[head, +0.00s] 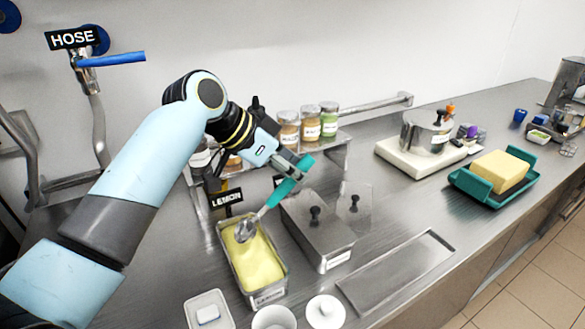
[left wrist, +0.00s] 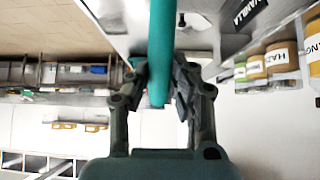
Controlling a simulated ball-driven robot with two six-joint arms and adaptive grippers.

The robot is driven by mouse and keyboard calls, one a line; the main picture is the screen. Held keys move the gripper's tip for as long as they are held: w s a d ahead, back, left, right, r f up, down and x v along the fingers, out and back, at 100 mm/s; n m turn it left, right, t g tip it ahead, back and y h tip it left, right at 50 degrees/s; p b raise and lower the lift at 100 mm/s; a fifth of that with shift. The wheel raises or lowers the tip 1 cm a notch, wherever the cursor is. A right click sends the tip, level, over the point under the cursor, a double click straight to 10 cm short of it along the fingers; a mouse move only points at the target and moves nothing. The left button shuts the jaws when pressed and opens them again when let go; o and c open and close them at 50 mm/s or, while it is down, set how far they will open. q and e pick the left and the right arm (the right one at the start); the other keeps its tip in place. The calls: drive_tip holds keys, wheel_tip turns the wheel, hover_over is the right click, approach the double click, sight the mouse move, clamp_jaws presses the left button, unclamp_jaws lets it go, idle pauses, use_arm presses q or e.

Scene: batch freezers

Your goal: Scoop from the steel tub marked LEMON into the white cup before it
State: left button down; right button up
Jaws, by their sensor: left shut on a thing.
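My left gripper (head: 292,170) is shut on the teal handle (head: 284,188) of a scoop. The handle also shows between the fingers in the left wrist view (left wrist: 161,45). The scoop's steel bowl (head: 246,229) points down over the far end of the open steel tub (head: 269,297), below the LEMON sign (head: 227,199). Pale yellow ice cream (head: 258,266) fills the tub. I cannot tell whether the bowl touches it or carries any. The white cup (head: 273,319) stands before the tub, cut off by the frame's lower edge. My right gripper is not in view.
A lidded steel tub (head: 321,240) stands right of the lemon tub. A white lid (head: 326,311) and a white square dish (head: 208,312) flank the cup. Jars (head: 310,124) stand behind. A white scale (head: 420,159) and teal tray (head: 507,183) are further right.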

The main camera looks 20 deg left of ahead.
sight(290, 189)
use_arm(q)
drive_tip(key=shift+f+b, duration=1.25)
drive_tip(key=shift+f, duration=0.1)
wheel_tip(290, 189, down, 2)
drive_tip(key=shift+s+f+b, duration=0.1)
drive_tip(key=shift+f+b, duration=0.05)
drive_tip(key=shift+b, duration=1.1)
drive_tip(key=shift+s+a+b, duration=0.2)
drive_tip(key=shift+a+b, duration=0.05)
drive_tip(key=shift+b, duration=0.05)
drive_tip(key=shift+w+d+p, duration=0.15)
drive_tip(key=shift+d+p, duration=0.05)
drive_tip(key=shift+p, duration=0.4)
drive_tip(key=shift+w+d+g+y+p, duration=0.15)
drive_tip(key=shift+g+y+p, duration=0.15)
drive_tip(key=shift+p, duration=0.05)
drive_tip(key=shift+w+d+f+g+y+p, duration=0.35)
drive_tip(key=shift+f+p, duration=0.1)
drive_tip(key=shift+f, duration=0.1)
drive_tip(key=shift+w+d+f+g+y+p, duration=0.35)
drive_tip(key=shift+f+p, duration=0.1)
drive_tip(key=shift+f, duration=0.1)
drive_tip(key=r+g+y+p, duration=0.1)
drive_tip(key=w+d+r+g+y+p, duration=0.1)
drive_tip(key=p, duration=0.3)
drive_tip(key=shift+w+d+r+g+y, duration=0.25)
drive_tip(key=shift+w+r+g+y, duration=0.1)
drive_tip(key=shift+r+g+y, duration=0.05)
